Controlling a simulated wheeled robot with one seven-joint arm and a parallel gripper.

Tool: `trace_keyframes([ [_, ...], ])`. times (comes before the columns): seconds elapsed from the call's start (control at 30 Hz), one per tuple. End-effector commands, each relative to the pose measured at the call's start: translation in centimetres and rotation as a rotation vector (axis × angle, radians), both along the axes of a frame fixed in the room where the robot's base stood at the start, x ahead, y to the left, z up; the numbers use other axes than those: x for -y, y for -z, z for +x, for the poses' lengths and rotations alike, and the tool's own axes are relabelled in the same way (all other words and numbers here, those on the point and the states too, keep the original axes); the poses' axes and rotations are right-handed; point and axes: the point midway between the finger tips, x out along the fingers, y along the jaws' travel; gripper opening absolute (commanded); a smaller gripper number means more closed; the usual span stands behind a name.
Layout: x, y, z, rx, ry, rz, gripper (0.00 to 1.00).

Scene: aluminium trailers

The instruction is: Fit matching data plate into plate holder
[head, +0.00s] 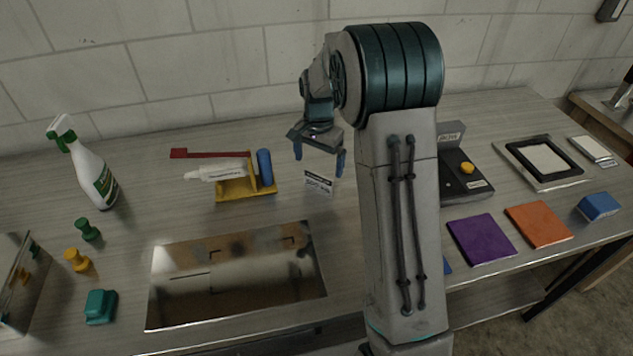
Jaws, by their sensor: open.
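My gripper (319,172) hangs open and empty above the back middle of the bench, fingers pointing down. Just below and between its fingertips is a small white plate with dark print (319,184), which seems to stand tilted on the bench; its text is too small to read, and contact cannot be told. At the right, a dark frame around a pale panel (543,158) lies on a light board. A small pale plate with a label (592,150) lies beside it. Which of these is the plate holder is not clear.
A yellow stand (236,190) with a tube, red brush and blue cylinder is left of my gripper. A shiny metal sheet (237,275) lies in front. Purple (481,238) and orange (538,223) squares lie right. My arm hides part of the bench. A spray bottle (92,170) stands left.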

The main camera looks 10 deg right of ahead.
Motion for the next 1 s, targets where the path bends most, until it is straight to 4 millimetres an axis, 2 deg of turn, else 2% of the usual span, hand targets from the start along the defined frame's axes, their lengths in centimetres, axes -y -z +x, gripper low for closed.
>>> trace_keyframes([
  [0.13, -0.1, 1.0, -0.3, -0.003, -0.001, 0.000, 1.00],
  [0.4, -0.2, 4.8, -0.7, 0.001, -0.004, 0.001, 1.00],
  [0.7, -0.2, 5.4, -0.6, 0.005, -0.004, 0.001, 1.00],
  [0.8, -0.2, 5.4, -0.6, 0.005, -0.004, 0.001, 0.72],
  [0.87, -0.2, 5.4, -0.6, 0.005, -0.004, 0.001, 0.58],
  [1.0, -0.2, 5.3, -0.6, 0.005, -0.004, 0.001, 0.54],
])
